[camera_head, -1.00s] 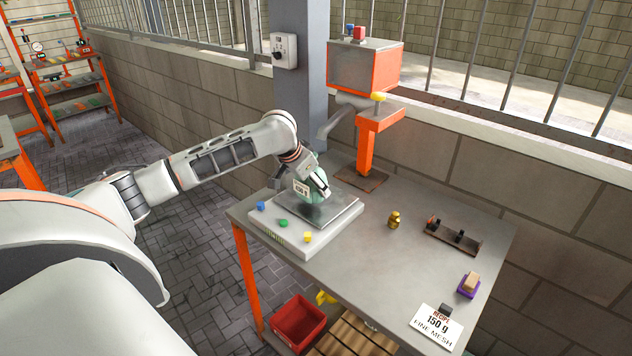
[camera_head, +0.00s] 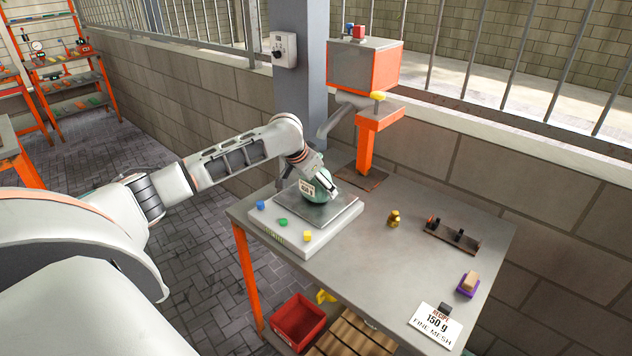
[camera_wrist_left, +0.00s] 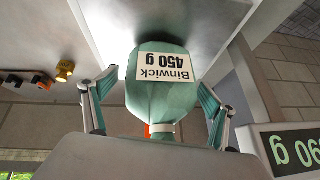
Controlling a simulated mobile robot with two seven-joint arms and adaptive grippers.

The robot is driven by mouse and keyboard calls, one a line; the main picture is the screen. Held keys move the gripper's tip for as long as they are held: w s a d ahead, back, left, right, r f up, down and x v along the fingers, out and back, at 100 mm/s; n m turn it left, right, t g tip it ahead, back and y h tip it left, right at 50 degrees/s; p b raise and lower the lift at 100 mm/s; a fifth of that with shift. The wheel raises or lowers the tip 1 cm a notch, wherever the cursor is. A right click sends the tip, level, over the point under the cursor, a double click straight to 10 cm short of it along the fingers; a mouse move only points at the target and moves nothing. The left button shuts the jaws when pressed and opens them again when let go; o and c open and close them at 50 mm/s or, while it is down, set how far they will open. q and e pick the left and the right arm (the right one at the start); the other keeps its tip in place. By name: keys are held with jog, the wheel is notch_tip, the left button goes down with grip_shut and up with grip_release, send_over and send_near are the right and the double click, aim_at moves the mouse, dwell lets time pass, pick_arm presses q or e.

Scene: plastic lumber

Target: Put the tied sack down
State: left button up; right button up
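The tied sack (camera_head: 318,191) is teal with a white label and sits on the metal plate of the scale (camera_head: 342,212). In the left wrist view the sack (camera_wrist_left: 163,98) shows its label, "Binwick 450 g", upside down, with its tied neck towards the camera. My left gripper (camera_head: 322,182) is around the sack from above. In the left wrist view its fingers stand on either side, with a gap at the left finger and the right one very close to the sack. It looks open. The scale's display (camera_wrist_left: 293,148) shows partly, ending in "90 g". My right gripper is out of view.
Blue, green and yellow buttons line the scale's front. A brass weight (camera_head: 394,219), a dark rack (camera_head: 453,237), a purple-based block (camera_head: 468,284) and a recipe card (camera_head: 436,326) stand to the right. An orange-framed hopper (camera_head: 365,68) rises behind.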

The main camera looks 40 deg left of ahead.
pick_arm(q)
jog(key=shift+r, duration=0.1)
jog(key=shift+s+r, duration=0.1)
jog(key=shift+r, duration=0.15)
jog(key=v, duration=1.1)
jog(key=shift+s+r, duration=0.15)
jog(key=shift+r, duration=0.15)
